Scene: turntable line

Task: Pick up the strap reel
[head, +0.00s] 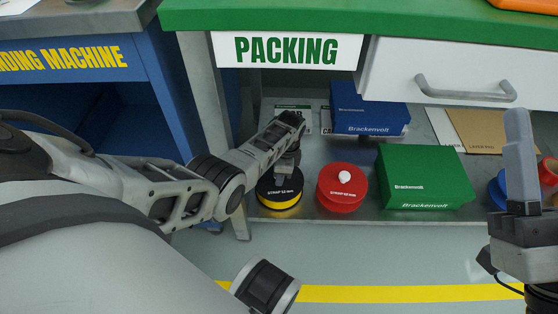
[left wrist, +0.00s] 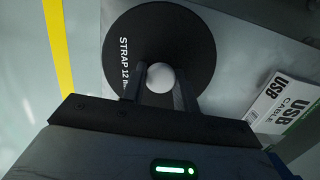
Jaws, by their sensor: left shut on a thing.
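A black strap reel with a yellow band (head: 279,200) sits on the lower shelf under the packing table, at its front left. In the left wrist view the black reel (left wrist: 185,40) fills the top middle, with a white knob (left wrist: 161,76) at its centre. My left gripper (head: 287,166) points down on it; in the left wrist view its fingers (left wrist: 162,92) are shut on the knob. A red strap reel (head: 340,197) with a white knob stands just right of it. My right gripper (head: 521,165) is raised at the right edge, apart from the reels; its finger gap is hidden.
A green box (head: 425,178) stands right of the red reel, and a blue box (head: 366,110) lies behind. USB cable packs (left wrist: 285,102) lie near the black reel. The packing table's top (head: 400,22) and drawer (head: 455,75) overhang the shelf (head: 375,213).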

